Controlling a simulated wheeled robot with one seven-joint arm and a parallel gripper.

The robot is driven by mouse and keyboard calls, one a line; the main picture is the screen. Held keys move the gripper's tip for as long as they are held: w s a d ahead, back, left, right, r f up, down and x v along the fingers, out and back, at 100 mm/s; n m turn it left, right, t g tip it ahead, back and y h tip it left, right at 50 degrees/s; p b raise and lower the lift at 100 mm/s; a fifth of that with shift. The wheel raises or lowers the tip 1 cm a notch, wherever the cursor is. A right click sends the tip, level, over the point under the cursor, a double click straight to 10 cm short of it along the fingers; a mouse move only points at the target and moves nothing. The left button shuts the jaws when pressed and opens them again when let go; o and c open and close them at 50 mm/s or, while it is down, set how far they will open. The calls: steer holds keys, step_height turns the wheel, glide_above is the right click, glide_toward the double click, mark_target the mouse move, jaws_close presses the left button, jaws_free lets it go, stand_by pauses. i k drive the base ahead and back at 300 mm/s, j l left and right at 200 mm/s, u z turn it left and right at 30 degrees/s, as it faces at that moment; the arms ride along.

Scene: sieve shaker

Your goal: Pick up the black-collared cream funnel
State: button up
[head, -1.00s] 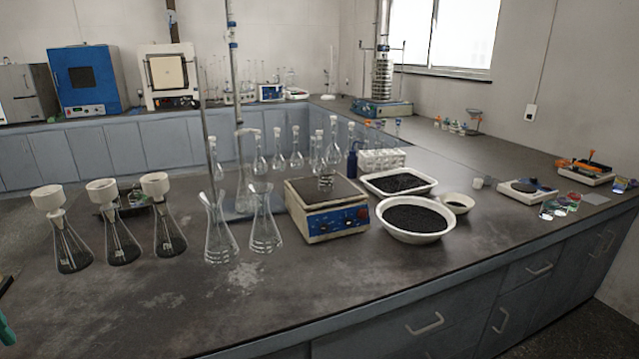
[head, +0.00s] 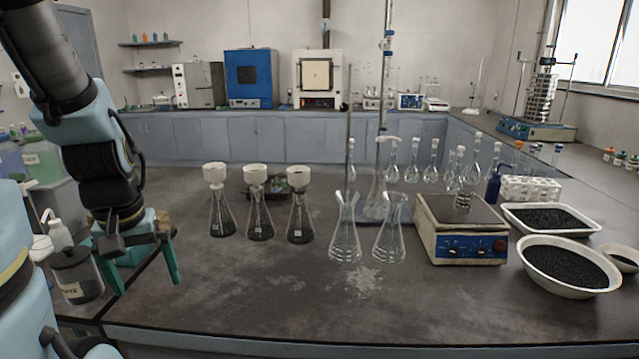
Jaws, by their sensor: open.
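Three cream funnels stand upright in the necks of conical flasks in the head view: a left one (head: 215,172), a middle one (head: 255,174) and a right one (head: 299,175). The flasks hold dark contents at the bottom. At this size I cannot tell which funnel has a black collar. My gripper (head: 146,284) is at the left with teal fingers pointing down. It is open and empty, to the left of the funnels and apart from them.
A dark tray (head: 275,183) lies behind the funnels. A lidded jar (head: 77,275) and white pump bottle (head: 60,234) are left of my gripper.

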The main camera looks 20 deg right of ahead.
mark_target(298, 177)
steer(key=l+u, duration=0.95)
steer(key=j, duration=0.1)
